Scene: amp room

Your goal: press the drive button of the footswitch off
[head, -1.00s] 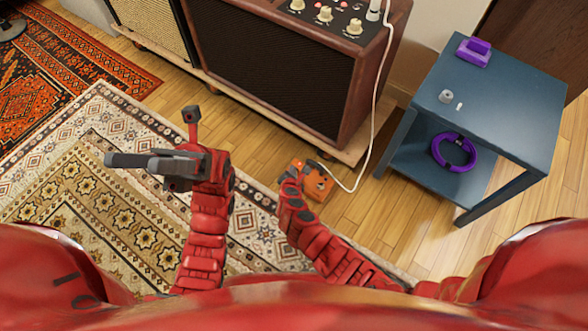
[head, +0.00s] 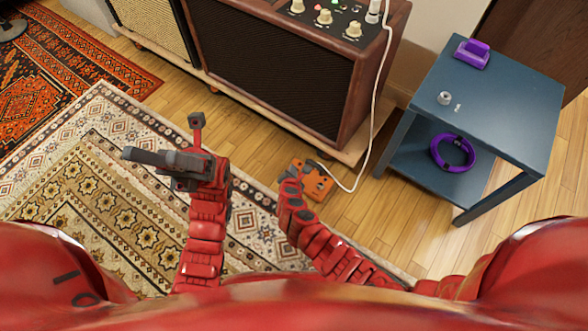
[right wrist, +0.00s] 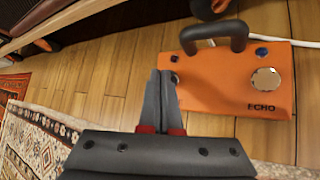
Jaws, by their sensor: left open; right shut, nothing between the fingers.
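The footswitch (head: 319,184) is an orange box on the wooden floor, partly covered by my right arm in the head view. In the right wrist view the footswitch (right wrist: 225,98) shows a dark raised bar, a silver round button (right wrist: 265,79) marked ECHO, and a blue lamp (right wrist: 261,51). A small dark lamp (right wrist: 174,58) sits near its left edge. No drive button is readable; it may be hidden. My right gripper (right wrist: 160,74) is shut and empty, its tips by the footswitch's left edge; contact is unclear. My left gripper (head: 127,154) is open and empty above the rug.
A brown amp (head: 270,65) stands on a low wooden base behind. A white cable (head: 383,95) runs from it to the footswitch. A blue side table (head: 500,115) at the right holds purple objects. The patterned rug (head: 110,215) lies at the left.

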